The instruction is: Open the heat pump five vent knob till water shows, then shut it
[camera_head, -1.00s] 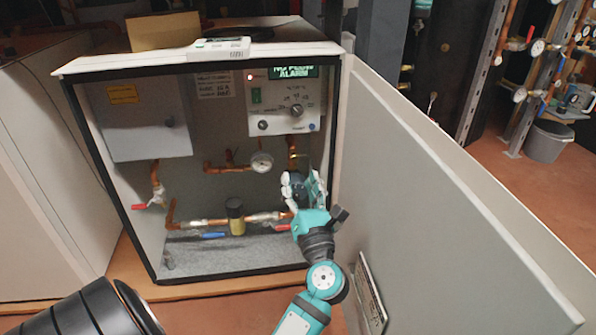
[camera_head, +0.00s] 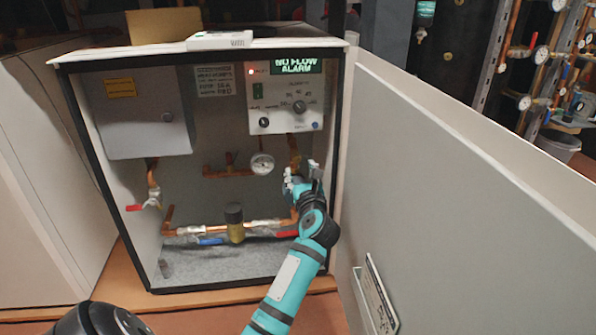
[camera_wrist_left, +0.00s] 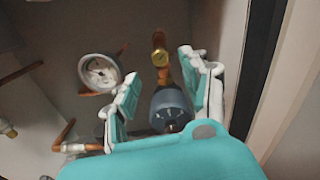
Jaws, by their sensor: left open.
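The open heat pump cabinet (camera_head: 345,120) holds copper pipework and a control panel (camera_head: 285,100) lit "NO FLOW ALARM". My left gripper (camera_head: 303,175) is inside at the right, near the right-hand pipe, and partly hides it. In the left wrist view my left gripper (camera_wrist_left: 160,82) is open. Its fingers stand either side of a dark grey round part (camera_wrist_left: 172,106), apparently without gripping it. A brass fitting (camera_wrist_left: 160,52) on a copper pipe shows just beyond. I cannot tell which part is the vent knob. No water shows. My right gripper is not in view.
A round gauge (camera_head: 262,164) is left of my gripper. Red (camera_head: 287,234) and blue (camera_head: 211,241) valve levers and a black-topped brass part (camera_head: 235,222) lie along the lower pipe. The open door (camera_head: 440,190) bounds the right side.

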